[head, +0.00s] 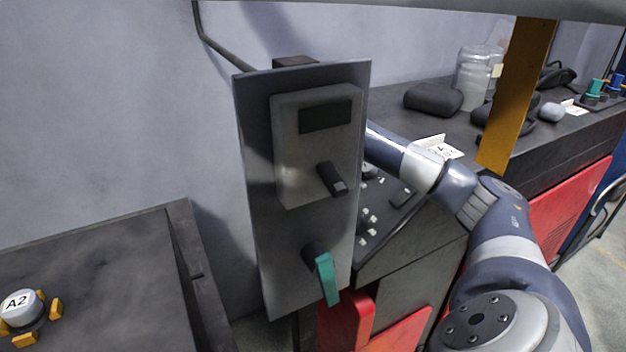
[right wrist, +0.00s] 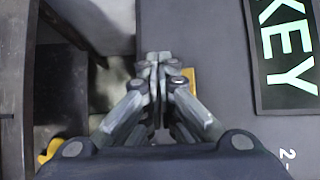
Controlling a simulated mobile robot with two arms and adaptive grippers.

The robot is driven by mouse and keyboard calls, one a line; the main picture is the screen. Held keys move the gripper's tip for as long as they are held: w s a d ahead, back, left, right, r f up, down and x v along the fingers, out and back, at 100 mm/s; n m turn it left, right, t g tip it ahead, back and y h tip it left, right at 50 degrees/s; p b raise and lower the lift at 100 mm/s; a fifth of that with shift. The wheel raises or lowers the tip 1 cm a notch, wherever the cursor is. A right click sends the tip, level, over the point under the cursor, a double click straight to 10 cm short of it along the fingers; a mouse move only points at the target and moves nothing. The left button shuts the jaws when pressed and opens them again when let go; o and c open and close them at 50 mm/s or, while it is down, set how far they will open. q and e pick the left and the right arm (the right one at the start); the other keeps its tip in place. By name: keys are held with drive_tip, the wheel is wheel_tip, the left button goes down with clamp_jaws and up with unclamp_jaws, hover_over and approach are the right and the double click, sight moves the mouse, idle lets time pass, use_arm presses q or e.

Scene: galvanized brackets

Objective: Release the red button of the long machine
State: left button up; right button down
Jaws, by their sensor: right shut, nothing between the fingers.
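No red button shows in either view. A long dark machine (head: 455,235) with red lower panels runs along the wall at the right in the head view; I cannot tell whether it is the one named. My right arm reaches behind an upright grey panel (head: 252,200), which hides its gripper there. In the right wrist view my right gripper (right wrist: 158,60) is shut and empty, over a grey surface (right wrist: 210,25). A yellow piece (right wrist: 188,78) shows just behind its fingers; what it belongs to is hidden. My left gripper is in neither view.
The panel carries a black knob (head: 331,179) and a green lever (head: 326,278). A button marked A2 (head: 22,305) sits at lower left. A KEY sign (right wrist: 287,45) lies right of my fingers.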

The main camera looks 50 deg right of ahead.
drive_tip(key=shift+a+r, duration=0.3)
drive_tip(key=shift+r, duration=0.05)
drive_tip(key=w+a+r+p, duration=0.1)
drive_tip(key=a+r+p, duration=0.2)
drive_tip(key=r+p, duration=0.1)
drive_tip(key=shift+w+a+r, duration=0.15)
drive_tip(key=shift+a+r, duration=0.15)
drive_tip(key=shift+r, duration=0.1)
idle(0.6)
